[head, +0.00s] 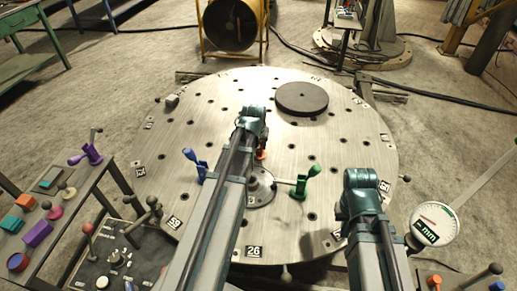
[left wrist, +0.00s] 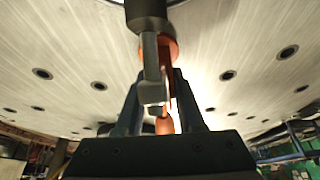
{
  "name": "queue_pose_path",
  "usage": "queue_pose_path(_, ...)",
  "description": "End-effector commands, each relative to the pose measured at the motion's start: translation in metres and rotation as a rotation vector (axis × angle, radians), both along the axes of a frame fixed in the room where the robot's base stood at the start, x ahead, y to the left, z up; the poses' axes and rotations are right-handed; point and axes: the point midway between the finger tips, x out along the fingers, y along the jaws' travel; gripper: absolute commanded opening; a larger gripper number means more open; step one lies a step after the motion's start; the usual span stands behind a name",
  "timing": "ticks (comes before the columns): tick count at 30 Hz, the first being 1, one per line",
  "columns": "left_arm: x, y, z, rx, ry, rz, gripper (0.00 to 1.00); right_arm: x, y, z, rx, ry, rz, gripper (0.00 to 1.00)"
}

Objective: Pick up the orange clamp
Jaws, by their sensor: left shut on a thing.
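The orange clamp shows in the head view as a small orange patch (head: 261,154) just beyond the central hub of the round steel table; my left arm hides most of it. In the left wrist view the orange clamp (left wrist: 165,125) stands between the fingers of my left gripper (left wrist: 158,85), with a grey metal part in front of it and a dark cylinder above. My left gripper is shut on the clamp. My right arm reaches over the table's right front part; its fingers do not show.
The round table (head: 340,140) has many holes. A blue clamp (head: 195,165) and a green clamp (head: 304,182) stand left and right of the hub. A dark disc (head: 301,97) lies at the back. A dial gauge (head: 432,224) is at right. A bench with coloured parts is at left.

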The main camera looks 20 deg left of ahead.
Motion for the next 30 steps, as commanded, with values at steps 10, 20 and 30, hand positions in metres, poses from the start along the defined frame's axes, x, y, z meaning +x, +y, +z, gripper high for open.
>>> queue_pose_path(10,0.0,0.0,0.01,0.0,-0.001,0.0,0.0,0.0,0.0,0.01,0.0,0.0,0.0,0.0)
queue_pose_path(20,0.0,0.0,0.05,0.0,-0.001,0.0,0.0,0.0,0.0,0.05,0.0,0.0,-0.001,0.0)
queue_pose_path(30,0.0,0.0,0.095,0.0,-0.001,0.0,0.0,0.0,0.0,0.095,0.0,0.0,-0.001,0.0)
